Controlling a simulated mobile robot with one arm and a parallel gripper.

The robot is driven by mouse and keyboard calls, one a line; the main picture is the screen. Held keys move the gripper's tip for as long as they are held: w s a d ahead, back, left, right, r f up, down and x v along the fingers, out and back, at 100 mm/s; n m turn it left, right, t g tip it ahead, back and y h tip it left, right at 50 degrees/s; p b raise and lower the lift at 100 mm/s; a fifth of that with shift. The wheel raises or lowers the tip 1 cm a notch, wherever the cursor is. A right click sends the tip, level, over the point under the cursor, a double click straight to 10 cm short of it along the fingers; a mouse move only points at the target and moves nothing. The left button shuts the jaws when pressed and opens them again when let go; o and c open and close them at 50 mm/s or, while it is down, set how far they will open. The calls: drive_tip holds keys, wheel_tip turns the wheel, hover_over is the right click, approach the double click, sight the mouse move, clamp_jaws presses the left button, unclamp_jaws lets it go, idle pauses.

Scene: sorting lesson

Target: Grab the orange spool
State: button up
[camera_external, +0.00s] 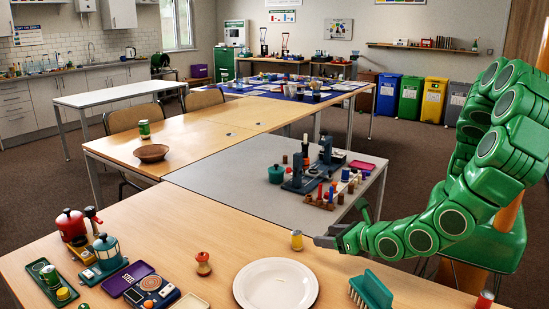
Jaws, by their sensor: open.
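A small orange-yellow, spool-shaped thing (297,240) with pale ends stands upright on the near wooden table (190,225). It looks like the orange spool. My gripper (338,235) is at the end of the green arm, low over the table edge, just right of the spool. It is open, and its grey lower finger points left toward the spool. A small gap seems to lie between them, but the depth is hard to judge. Nothing shows between the fingers.
Several small spools (330,194) stand on the grey table. The wood left of the spool is clear.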

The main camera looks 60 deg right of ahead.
drive_tip(key=shift+c, duration=0.5)
